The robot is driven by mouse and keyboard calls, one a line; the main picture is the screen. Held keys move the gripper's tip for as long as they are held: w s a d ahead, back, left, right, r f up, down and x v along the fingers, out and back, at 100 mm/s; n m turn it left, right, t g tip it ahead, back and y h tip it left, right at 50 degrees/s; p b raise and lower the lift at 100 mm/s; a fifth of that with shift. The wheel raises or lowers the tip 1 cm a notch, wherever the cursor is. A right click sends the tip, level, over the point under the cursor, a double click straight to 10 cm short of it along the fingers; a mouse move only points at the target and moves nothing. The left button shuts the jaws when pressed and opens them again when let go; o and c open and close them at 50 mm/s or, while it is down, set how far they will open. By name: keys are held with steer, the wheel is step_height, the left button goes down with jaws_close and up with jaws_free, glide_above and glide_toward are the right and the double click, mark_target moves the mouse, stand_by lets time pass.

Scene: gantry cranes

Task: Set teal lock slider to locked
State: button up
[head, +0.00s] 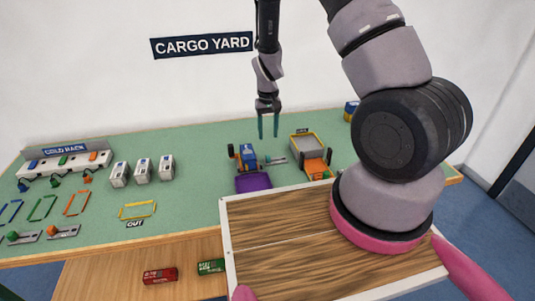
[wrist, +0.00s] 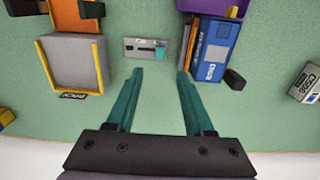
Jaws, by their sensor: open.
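The teal lock slider (wrist: 160,52) is a small teal knob on a grey plate (wrist: 134,43) with a dark slot. In the wrist view the knob sits toward the right end of the plate. In the head view the slider (head: 275,160) is small, between the blue container and the grey tray. My gripper (wrist: 160,73) is open and empty, its two teal fingers pointing toward the plate with the knob between their lines. In the head view my gripper (head: 268,137) hangs above the green table, apart from the slider. The plate's lettering is too small to read.
A blue container (wrist: 213,50) stands close to the right finger in the wrist view. A grey tray with yellow edges (wrist: 75,62) lies to the left. A purple block (head: 253,183) and an orange vehicle (head: 316,168) are nearby. White boxes (head: 143,169) stand farther left.

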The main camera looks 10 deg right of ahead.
mark_target(268, 156)
step_height(268, 156, down, 10)
steer(key=shift+f, duration=0.15)
stand_by(0.3)
jaws_close()
stand_by(1.4)
